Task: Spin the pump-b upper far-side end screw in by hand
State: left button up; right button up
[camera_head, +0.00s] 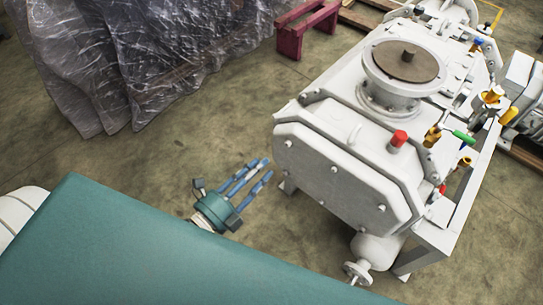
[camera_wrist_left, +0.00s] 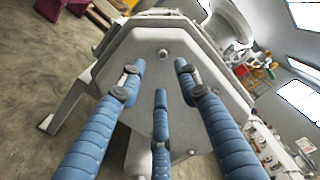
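The white pump (camera_head: 340,165) stands right of centre in the head view, its flat end cover (camera_head: 325,180) facing front left. Small bolt heads sit on this cover, one (camera_head: 334,169) near its middle; I cannot tell which is the named end screw. My left gripper (camera_head: 262,170) has three blue fingers, is open and empty, and sits left of the cover, apart from it. In the left wrist view its spread fingers (camera_wrist_left: 159,78) point at the cover (camera_wrist_left: 205,60), with a bolt head (camera_wrist_left: 162,53) just beyond the tips. My right gripper is out of view.
A plastic-wrapped load (camera_head: 150,50) stands upper left. A dark red stand (camera_head: 305,28) is at the top. The pump has a red cap (camera_head: 398,139), a round top flange (camera_head: 405,61) and a handwheel (camera_head: 357,271) low in front. Bare floor (camera_head: 190,150) lies left of it.

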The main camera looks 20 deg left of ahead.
pick_arm(q)
jog(key=shift+v, duration=1.6)
jog(key=s+a+f+n+g+y, duration=0.1)
jog(key=s+f+n+g+y, duration=0.3)
jog(key=f, duration=0.6)
jog(key=s+a+f+n+g+h, duration=0.15)
jog(key=f+n, duration=0.35)
jog(key=f, duration=0.6)
jog(key=s+f+n+g+y, duration=0.25)
jog(key=f+n, duration=0.25)
jog(key=f, duration=0.5)
jog(key=s+f+n+g, duration=0.4)
jog(key=s+f, duration=0.4)
jog(key=s, duration=0.3)
jog(key=s+a+f+n+g+y, duration=0.1)
jog(key=s+f+n+g, duration=0.3)
jog(key=s+f, duration=0.4)
jog(key=s, duration=0.4)
jog(key=shift+s+a+n, duration=0.2)
jog(key=shift+n, duration=0.1)
